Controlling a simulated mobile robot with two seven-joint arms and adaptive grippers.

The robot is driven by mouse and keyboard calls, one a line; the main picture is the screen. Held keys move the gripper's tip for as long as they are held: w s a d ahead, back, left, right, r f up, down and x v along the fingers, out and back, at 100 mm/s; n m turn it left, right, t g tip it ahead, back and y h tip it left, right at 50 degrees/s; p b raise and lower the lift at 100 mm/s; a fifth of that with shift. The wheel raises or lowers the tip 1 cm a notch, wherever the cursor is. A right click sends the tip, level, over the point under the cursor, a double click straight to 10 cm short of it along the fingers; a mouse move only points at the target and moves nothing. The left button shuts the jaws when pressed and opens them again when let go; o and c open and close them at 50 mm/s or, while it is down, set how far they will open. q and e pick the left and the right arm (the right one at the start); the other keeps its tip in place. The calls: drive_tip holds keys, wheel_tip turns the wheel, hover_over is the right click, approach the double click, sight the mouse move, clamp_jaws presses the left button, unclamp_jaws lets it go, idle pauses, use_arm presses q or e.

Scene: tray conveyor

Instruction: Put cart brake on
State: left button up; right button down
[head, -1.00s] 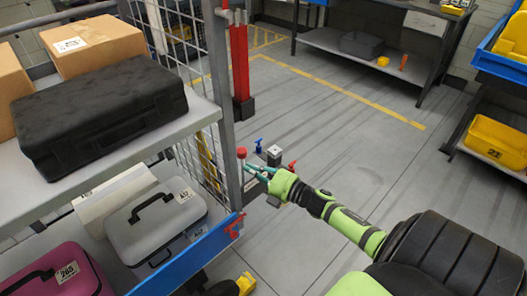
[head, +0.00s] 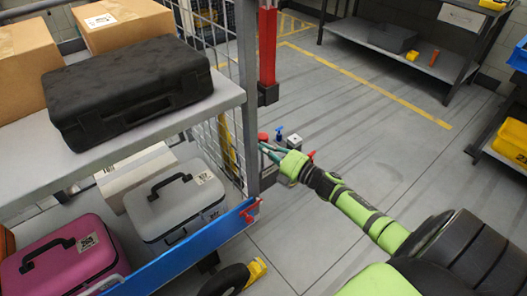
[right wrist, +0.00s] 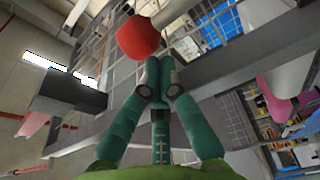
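The cart (head: 241,95) stands at the left in the head view, loaded with cases and boxes. A red rounded knob (head: 263,136) shows beside its near corner post; I cannot tell for sure that it is the brake handle. In the right wrist view the red knob (right wrist: 138,38) is large, on a pale stem, just beyond the fingertips. My right gripper (head: 262,147) is just below the knob in the head view. In the right wrist view its teal fingers (right wrist: 160,66) come together at the tips, with nothing seen between them. My left gripper is out of view.
A yellow pedal-like part (head: 257,270) sits by the cart's front wheel (head: 225,281). A blue bar (head: 195,250) with a red catch runs along the lower shelf.

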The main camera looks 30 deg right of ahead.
use_arm(q)
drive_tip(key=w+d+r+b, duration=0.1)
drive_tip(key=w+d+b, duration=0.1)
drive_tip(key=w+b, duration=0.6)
drive_tip(key=b, duration=0.3)
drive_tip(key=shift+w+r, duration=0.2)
use_arm(e)
drive_tip(key=d+f+m, duration=0.2)
drive_tip(key=d+m, duration=0.1)
drive_tip(key=d, duration=0.4)
drive_tip(key=w+d+f+m+t, duration=0.1)
drive_tip(key=d+f+m, duration=0.1)
drive_tip(key=d+m, duration=0.2)
drive_tip(key=d, duration=0.3)
drive_tip(key=shift+t+h, duration=0.3)
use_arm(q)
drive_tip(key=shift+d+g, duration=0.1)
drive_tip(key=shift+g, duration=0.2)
use_arm(e)
drive_tip(key=shift+w+r, duration=0.1)
